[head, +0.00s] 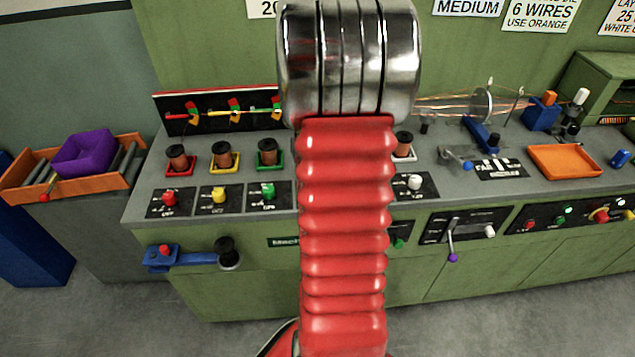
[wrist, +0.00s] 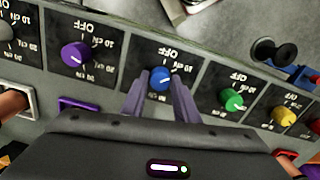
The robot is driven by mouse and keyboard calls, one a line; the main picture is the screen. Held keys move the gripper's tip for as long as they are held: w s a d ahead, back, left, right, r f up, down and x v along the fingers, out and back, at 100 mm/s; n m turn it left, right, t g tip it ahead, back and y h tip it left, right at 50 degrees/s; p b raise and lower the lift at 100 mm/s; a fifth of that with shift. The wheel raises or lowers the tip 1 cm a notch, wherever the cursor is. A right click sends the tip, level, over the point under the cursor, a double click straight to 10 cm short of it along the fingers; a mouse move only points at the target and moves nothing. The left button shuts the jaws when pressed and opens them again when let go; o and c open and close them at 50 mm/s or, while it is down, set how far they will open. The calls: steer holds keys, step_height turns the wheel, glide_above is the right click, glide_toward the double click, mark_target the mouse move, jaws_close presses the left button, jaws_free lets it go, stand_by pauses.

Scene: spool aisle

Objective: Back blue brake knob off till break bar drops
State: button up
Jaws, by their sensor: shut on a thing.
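The blue brake knob (wrist: 160,78) sits on a dark dial plate marked OFF in the wrist view. The two fingers of my gripper (wrist: 160,92) are on either side of it, shut on it. In the head view my red arm and its metal end hide the blue knob and my gripper. A board at the back (head: 213,112) carries small red, yellow and green parts, several of them in a row. Its right part is hidden by my arm, and I cannot tell which piece is the break bar.
A green knob (wrist: 231,100) and a purple knob (wrist: 75,54) flank the blue one closely. A yellow knob (head: 218,195) and a red knob (head: 170,198) stand further left in the head view. A blue crank (head: 190,258) juts from the console's front. An orange tray (head: 564,161) lies right.

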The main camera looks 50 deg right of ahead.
steer(key=shift+d+n, duration=0.2)
steer(key=shift+n, duration=0.2)
steer(key=o, duration=0.8)
steer(key=shift+o, duration=1.3)
steer(key=shift+a, duration=0.1)
step_height(320, 180, up, 14)
steer(key=shift+f, duration=0.1)
